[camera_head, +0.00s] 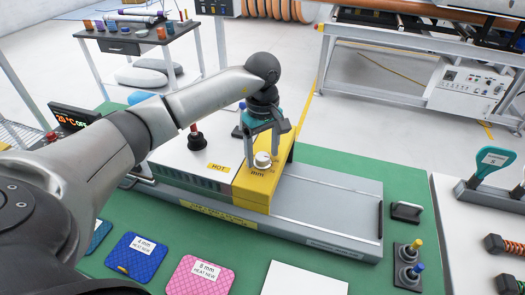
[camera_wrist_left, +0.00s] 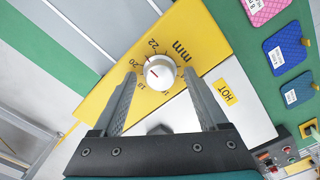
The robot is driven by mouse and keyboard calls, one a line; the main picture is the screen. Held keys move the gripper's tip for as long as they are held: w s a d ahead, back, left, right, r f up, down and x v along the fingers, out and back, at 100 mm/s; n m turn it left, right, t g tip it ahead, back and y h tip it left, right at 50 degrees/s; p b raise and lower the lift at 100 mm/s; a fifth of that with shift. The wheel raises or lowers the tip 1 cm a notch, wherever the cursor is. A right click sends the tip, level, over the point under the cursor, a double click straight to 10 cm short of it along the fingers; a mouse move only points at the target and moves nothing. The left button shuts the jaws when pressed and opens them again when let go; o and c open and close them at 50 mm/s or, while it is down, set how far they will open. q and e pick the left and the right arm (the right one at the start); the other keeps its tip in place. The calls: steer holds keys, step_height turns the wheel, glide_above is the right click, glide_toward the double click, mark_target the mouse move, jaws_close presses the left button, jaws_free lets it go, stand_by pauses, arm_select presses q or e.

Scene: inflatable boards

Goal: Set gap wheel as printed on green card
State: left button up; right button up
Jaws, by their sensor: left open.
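My left gripper (camera_head: 263,142) is open above the wheel. In the wrist view its fingers (camera_wrist_left: 160,78) stand either side of the wheel; contact cannot be told. A teal card (camera_head: 99,235), perhaps the green one, is partly hidden by my arm; its print is unreadable.
A blue card (camera_head: 137,257) and a pink card (camera_head: 200,277) lie on the green mat. A white top marked HOT (camera_head: 218,168) adjoins the yellow block. A red-and-black knob (camera_head: 196,138) stands on it. The grey bed (camera_head: 330,212) to the right is clear.

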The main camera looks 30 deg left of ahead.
arm_select(q)
jaws_close()
stand_by(0.5)
